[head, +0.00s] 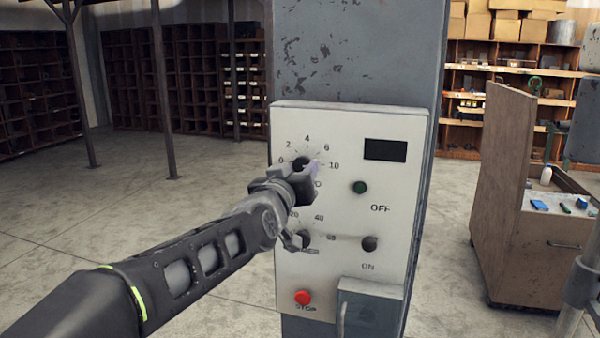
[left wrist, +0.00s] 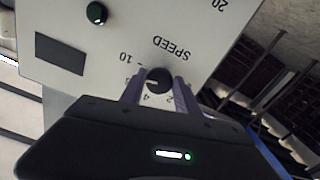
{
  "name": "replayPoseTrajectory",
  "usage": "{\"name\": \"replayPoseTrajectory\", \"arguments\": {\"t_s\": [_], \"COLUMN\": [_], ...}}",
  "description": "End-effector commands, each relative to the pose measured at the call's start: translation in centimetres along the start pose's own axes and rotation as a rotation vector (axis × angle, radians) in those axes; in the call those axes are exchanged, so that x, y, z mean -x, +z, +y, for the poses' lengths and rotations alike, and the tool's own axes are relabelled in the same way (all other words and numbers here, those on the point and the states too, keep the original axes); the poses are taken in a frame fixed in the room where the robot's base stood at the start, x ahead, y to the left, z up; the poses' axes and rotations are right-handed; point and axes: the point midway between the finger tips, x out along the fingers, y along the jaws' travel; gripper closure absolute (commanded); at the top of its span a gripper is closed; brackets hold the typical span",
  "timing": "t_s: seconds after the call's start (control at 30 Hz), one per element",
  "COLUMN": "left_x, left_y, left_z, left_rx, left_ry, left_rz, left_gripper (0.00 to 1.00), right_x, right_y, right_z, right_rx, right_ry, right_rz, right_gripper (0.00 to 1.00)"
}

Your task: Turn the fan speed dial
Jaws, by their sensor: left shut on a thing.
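The fan speed dial (left wrist: 158,80) is a round black knob with a white pointer mark, labelled SPEED, with a number scale around it. In the head view the dial (head: 301,163) is at the upper left of a pale control panel (head: 345,130), partly hidden by my gripper. My left gripper (head: 306,167) reaches in from the lower left. In the left wrist view its two fingers (left wrist: 158,90) lie on either side of the dial, shut on it. My right gripper is not in view.
The panel also has a dark display (head: 385,150), a green button (head: 360,188), a second dial (head: 304,238), a black switch knob (head: 369,243), a red stop button (head: 302,297) and a grey box (head: 370,312). A wooden cart (head: 515,190) stands at the right.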

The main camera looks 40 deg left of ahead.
Motion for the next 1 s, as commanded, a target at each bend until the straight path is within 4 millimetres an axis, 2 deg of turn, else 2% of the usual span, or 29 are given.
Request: {"name": "replayPoseTrajectory", "arguments": {"t_s": [0.2, 0.4, 0.9, 0.93, 1.0], "left_x": [-0.01, -0.01, -0.02, -0.02, -0.02], "left_y": [0.38, 0.35, 0.33, 0.32, 0.3], "left_z": [-0.12, -0.16, -0.13, -0.13, -0.13], "left_rx": [-0.147, -0.221, -0.246, -0.246, -0.246], "left_ry": [0.0, 0.0, 0.001, 0.001, 0.001], "left_rz": [-0.007, -0.007, -0.008, -0.008, -0.007], "left_gripper": [1.0, 1.0, 1.0, 0.6, 0.55], "right_x": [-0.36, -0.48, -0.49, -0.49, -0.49], "right_y": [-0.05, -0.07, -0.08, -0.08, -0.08], "right_z": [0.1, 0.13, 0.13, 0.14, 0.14], "right_rx": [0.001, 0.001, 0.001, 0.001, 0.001], "right_ry": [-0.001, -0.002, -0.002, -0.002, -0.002], "right_rz": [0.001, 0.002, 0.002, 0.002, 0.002], "right_gripper": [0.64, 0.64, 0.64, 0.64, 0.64]}}
